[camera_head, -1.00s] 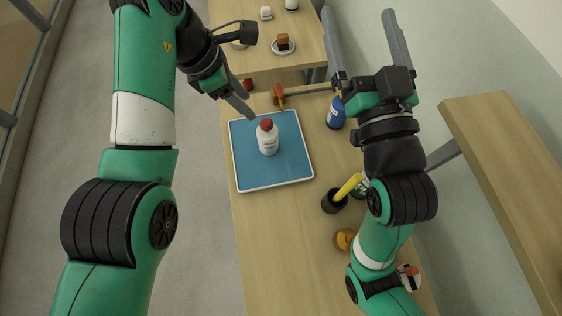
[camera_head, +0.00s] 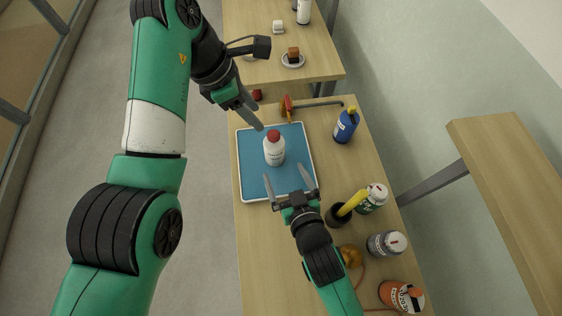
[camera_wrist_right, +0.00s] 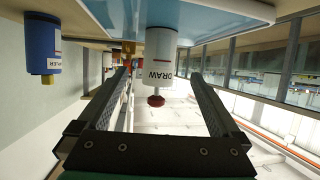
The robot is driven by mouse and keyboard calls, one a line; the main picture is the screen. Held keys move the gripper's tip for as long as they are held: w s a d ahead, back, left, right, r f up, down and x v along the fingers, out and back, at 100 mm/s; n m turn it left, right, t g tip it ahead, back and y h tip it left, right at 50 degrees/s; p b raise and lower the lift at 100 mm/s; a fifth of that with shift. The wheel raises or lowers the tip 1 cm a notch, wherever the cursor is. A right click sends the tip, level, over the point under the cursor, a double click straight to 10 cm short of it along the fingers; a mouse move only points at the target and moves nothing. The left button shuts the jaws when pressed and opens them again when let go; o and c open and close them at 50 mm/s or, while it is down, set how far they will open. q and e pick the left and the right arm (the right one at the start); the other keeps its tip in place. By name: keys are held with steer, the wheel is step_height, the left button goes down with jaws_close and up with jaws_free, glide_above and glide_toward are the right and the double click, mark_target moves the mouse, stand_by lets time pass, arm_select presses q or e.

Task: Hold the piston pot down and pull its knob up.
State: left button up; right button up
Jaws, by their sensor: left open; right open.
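The piston pot (camera_head: 275,155) is a white cylinder with a red knob (camera_head: 272,135) on top. It stands upright on the blue tray (camera_head: 255,178). In the right wrist view the pot (camera_wrist_right: 160,47) appears upside down with lettering reading DRAW, and its red knob (camera_wrist_right: 156,100) shows between the fingers. My right gripper (camera_head: 287,172) is open and empty, its fingertips just on the near side of the pot, pointing at it. My left gripper (camera_head: 259,127) is open, above and just behind-left of the pot. Its fingers overlap in the head view.
A black cup with a yellow handle (camera_head: 352,203), a green-and-white can (camera_head: 373,197), a grey can (camera_head: 387,243) and an orange can (camera_head: 402,295) line the right side.

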mark_target(278, 158)
steer(key=x, duration=1)
steer(key=shift+w+r, duration=0.1)
steer(key=shift+c, duration=0.2)
